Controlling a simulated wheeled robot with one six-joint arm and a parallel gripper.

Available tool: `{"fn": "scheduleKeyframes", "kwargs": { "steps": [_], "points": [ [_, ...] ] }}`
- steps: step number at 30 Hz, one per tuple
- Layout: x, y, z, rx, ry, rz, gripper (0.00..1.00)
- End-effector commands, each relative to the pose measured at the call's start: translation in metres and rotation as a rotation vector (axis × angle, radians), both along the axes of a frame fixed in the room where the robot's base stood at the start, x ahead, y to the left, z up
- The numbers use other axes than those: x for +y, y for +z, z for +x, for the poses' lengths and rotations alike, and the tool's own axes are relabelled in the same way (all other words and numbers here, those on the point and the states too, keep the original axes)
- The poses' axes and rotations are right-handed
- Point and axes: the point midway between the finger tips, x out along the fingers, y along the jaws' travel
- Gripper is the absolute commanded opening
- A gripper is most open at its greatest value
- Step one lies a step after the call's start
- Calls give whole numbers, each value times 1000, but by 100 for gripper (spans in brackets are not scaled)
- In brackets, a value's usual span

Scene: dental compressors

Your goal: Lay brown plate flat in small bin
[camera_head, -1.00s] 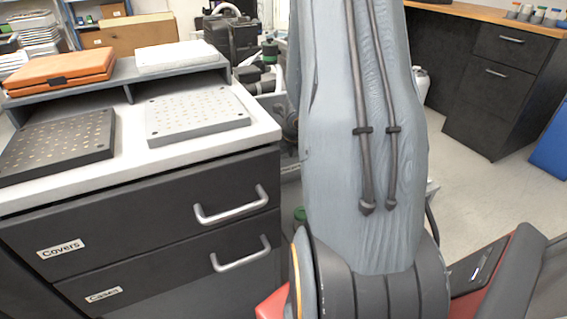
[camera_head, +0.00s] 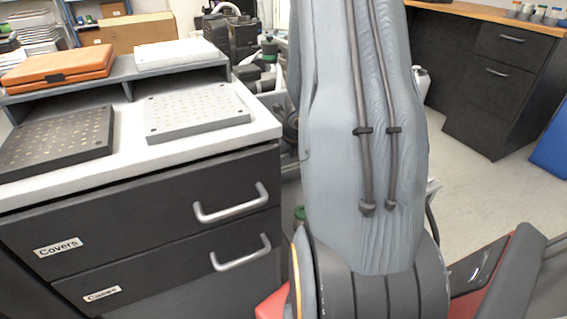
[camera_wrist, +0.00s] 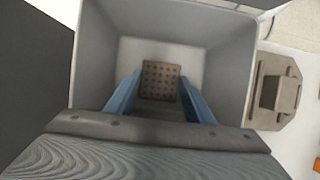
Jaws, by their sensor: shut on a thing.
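The brown plate (camera_wrist: 160,76), square with rows of dark holes, shows in the wrist view between the blue fingertips of my gripper (camera_wrist: 160,88). The gripper is shut on the plate, a finger at each side. The plate's holed face is toward the camera. Both are inside the opening of a light grey bin (camera_wrist: 234,70). I cannot tell whether the plate touches the bin floor. In the head view my arm hides the gripper, the plate and the bin.
A brown-grey moulded part (camera_wrist: 274,90) lies right of the bin. In the head view, a black perforated board (camera_head: 58,142) and a white one (camera_head: 195,112) lie on the drawer cabinet (camera_head: 150,215) at left. An orange case (camera_head: 60,68) sits on its shelf.

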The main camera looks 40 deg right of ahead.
Motion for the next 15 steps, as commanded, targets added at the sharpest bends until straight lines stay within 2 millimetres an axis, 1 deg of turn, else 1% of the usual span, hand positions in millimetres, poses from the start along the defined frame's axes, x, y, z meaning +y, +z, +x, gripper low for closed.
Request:
{"fn": "scheduleKeyframes", "kwargs": {
  "steps": [10, 11, 12, 14, 15],
  "points": [
    [0, 0, 0, 0, 0, 0, 22],
    [0, 0, 0, 0, 0, 0, 51],
    [0, 0, 0, 0, 0, 0, 58],
    [0, 0, 0, 0, 0, 0, 68],
    [0, 0, 0, 0, 0, 0, 70]
  ]
}}
